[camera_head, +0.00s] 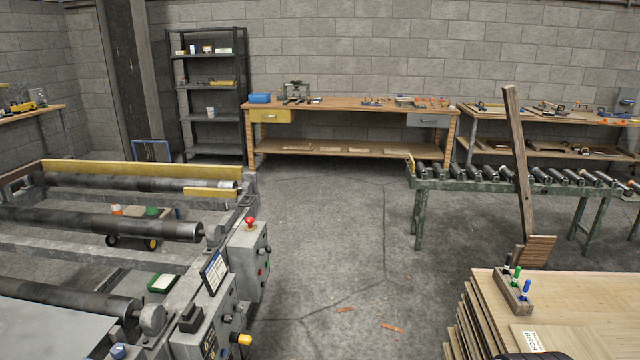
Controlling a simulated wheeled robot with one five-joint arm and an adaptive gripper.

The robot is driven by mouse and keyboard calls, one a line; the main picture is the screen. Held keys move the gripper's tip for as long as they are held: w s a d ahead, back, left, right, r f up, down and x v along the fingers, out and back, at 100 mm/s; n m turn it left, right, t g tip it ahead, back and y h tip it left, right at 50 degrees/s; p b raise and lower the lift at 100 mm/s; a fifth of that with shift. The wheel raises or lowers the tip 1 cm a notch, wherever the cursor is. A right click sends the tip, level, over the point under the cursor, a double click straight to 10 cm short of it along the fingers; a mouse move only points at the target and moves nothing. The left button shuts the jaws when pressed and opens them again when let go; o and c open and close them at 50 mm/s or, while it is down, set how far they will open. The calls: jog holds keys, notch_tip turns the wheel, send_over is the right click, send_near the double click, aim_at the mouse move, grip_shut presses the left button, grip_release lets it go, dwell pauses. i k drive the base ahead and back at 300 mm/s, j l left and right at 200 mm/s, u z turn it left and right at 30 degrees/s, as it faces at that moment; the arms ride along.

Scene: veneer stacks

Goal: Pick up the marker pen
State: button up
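Several marker pens stand upright in a small wooden block (510,295) on the veneer stack (585,300) at the lower right. I cannot make out my gripper in this view. A dark shape shows at the bottom edge in front of the stack, too cut off to identify.
A white label (527,341) lies on the stack. A plank (519,165) leans upright behind it, near a roller conveyor (500,185). A roller machine with a red button (250,222) stands at left. The floor (340,250) between is mostly clear, with small orange scraps. A workbench (350,110) stands at the back.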

aim_at(517, 272)
jog(key=z, duration=1.9)
jog(key=i+j, duration=0.3)
jog(key=j, duration=0.2)
jog(key=i+j, duration=0.35)
jog(key=j, duration=0.15)
jog(key=i+j, duration=0.3)
jog(key=j, duration=0.2)
jog(key=i+j+u, duration=0.1)
jog(key=i+j, duration=0.2)
jog(key=j, duration=0.15)
